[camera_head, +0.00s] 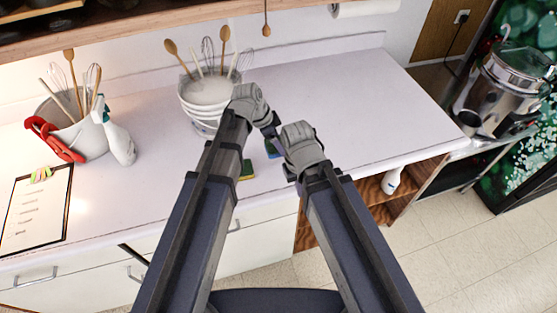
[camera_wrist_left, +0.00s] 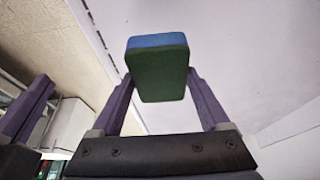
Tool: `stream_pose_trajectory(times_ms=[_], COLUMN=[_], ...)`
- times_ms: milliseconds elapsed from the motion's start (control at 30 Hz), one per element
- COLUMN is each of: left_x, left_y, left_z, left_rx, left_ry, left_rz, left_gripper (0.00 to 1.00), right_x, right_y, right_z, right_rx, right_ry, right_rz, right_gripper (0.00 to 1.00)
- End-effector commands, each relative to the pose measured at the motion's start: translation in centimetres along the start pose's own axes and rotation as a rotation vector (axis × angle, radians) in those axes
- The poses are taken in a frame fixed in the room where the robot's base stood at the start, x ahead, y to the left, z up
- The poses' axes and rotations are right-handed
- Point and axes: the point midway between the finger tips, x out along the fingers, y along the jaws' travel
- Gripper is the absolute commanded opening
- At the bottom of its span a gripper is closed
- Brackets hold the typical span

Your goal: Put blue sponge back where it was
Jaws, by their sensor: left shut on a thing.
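The blue sponge (camera_head: 272,149) has a blue body and a dark green face. My left gripper (camera_head: 271,134) is shut on it, above the counter near its front edge. In the left wrist view the sponge (camera_wrist_left: 158,72) sits between both fingers, its green face toward the camera. My right gripper (camera_head: 297,155) is close beside it on the right; its fingertips are mostly hidden in the head view.
A grey utensil bin (camera_head: 88,137), a spray bottle (camera_head: 119,140) and a clipboard (camera_head: 37,207) are at left. The counter (camera_head: 345,95) is clear at right. A steel pot (camera_head: 505,88) stands beyond it.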

Motion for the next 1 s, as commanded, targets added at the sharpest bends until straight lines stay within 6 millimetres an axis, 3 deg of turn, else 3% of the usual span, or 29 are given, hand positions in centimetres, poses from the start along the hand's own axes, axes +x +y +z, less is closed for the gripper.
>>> stream_pose_trajectory(times_ms=[33, 200, 467, 800, 1000], left_x=[1.6, 3.6, 3.9, 7.2, 7.0], left_y=[0.0, 0.0, 0.0, 0.0, 0.0], left_z=[0.6, 1.4, 1.5, 2.9, 2.8], left_rx=[0.000, 0.000, 0.000, 0.000, 0.000], left_ry=[0.000, 0.000, 0.000, 0.000, 0.000], left_rz=[0.000, 0.000, 0.000, 0.000, 0.000], left_gripper=[0.18, 0.18, 0.18, 0.18, 0.18], right_x=[1.7, 3.8, 4.1, 7.7, 7.4], right_y=[-0.2, -0.4, -0.4, -0.7, -0.7], right_z=[-0.1, -0.2, -0.2, -0.5, -0.4], right_rx=[0.000, 0.001, 0.001, 0.001, 0.001], right_ry=[0.000, 0.000, 0.000, 0.000, 0.000], right_rz=[0.000, 0.000, 0.000, 0.000, 0.000], right_gripper=[0.00, 0.00, 0.00, 0.00, 0.00])
